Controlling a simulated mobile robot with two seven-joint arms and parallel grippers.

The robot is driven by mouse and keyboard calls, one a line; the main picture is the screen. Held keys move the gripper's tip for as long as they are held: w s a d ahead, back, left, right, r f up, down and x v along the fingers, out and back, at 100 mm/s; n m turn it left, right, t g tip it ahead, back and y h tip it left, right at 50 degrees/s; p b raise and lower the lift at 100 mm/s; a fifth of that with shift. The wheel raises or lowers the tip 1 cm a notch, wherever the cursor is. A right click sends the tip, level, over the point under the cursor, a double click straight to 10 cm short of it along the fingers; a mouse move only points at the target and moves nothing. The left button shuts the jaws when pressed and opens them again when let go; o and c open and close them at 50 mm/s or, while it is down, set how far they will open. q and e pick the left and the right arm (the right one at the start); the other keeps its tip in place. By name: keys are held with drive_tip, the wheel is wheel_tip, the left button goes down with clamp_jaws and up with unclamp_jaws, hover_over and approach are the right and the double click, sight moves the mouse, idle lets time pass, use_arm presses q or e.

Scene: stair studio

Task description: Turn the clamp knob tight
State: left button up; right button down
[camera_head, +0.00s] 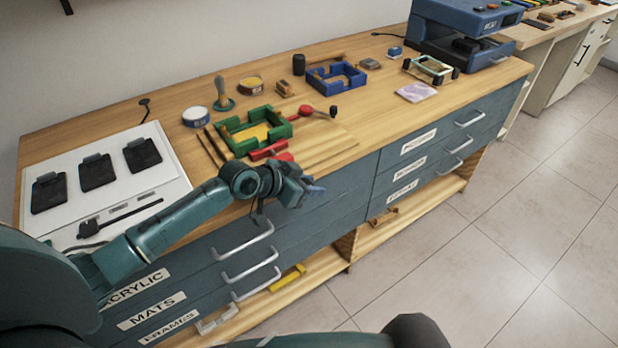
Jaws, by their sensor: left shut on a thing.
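A green corner-frame jig (236,133) lies on the wooden bench top with yellow pieces inside. A red clamp (268,149) sits at its near side, with a round red part (284,157) beside my arm. A second red clamp (306,111) at the jig's right has a black knob (333,111) in plain view. My left gripper (314,189) is at the bench's front edge, just right of the near clamp. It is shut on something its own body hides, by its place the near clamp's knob. My right gripper is out of view.
A white board (105,178) with black holders lies left. Drawers with metal handles (242,240) are below the front edge. The bench front right of the jig is clear.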

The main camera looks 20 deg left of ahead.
use_arm(q)
drive_tip(key=shift+s+d+f, duration=0.15)
drive_tip(key=shift+s+d, duration=0.15)
drive_tip(key=shift+d, duration=0.2)
drive_tip(key=o, duration=0.8)
drive_tip(key=shift+a, duration=0.1)
drive_tip(key=shift+a, duration=0.1)
drive_tip(key=shift+s+a+r, duration=0.15)
drive_tip(key=shift+a+r, duration=0.05)
drive_tip(key=shift+r, duration=0.15)
drive_tip(key=v, duration=1.2)
drive_tip(key=shift+s+r+b, duration=0.15)
drive_tip(key=shift+b, duration=0.15)
